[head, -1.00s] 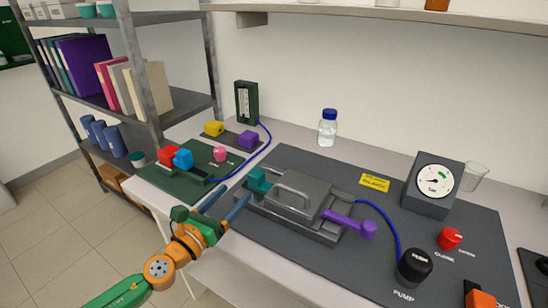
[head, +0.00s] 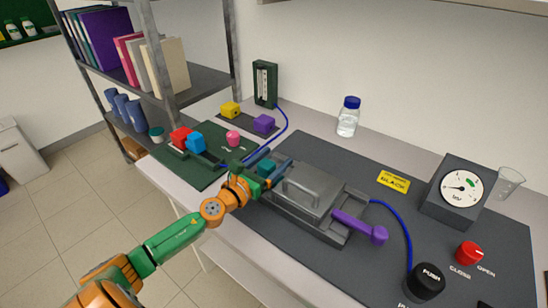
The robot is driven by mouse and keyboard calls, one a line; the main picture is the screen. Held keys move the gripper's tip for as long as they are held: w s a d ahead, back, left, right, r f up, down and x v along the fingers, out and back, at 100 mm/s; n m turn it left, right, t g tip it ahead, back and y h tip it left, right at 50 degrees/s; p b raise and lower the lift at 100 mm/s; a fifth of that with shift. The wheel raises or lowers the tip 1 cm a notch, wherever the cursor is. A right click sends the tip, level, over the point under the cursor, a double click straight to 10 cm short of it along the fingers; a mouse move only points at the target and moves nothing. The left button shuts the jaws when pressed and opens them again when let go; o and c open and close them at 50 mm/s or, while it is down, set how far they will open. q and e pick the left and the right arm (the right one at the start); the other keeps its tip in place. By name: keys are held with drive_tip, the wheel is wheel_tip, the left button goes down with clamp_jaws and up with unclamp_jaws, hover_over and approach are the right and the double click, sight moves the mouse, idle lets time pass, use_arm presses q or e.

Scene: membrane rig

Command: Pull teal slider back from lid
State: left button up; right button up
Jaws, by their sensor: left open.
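The teal slider (head: 266,168) sits at the left end of the grey lidded rig (head: 296,222), against the lid. The grey lid (head: 318,185) has a bar handle on top and lies flat on its base. A purple lever (head: 358,227) sticks out at the lid's right end. My left gripper (head: 274,163) is open, with its two blue-grey fingers at the teal slider. The fingers partly hide the slider, and I cannot tell whether they touch it. My right gripper is not in view.
A green board (head: 208,150) with red, blue and pink parts lies left of the rig. A gauge (head: 458,192), a red knob (head: 469,253) and a black push knob (head: 427,281) stand to the right. A bottle (head: 348,117) stands behind. A metal shelf rises at the left.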

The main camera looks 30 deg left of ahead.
use_arm(q)
drive_tip(key=shift+w, duration=0.1)
clamp_jaws()
idle(1.4)
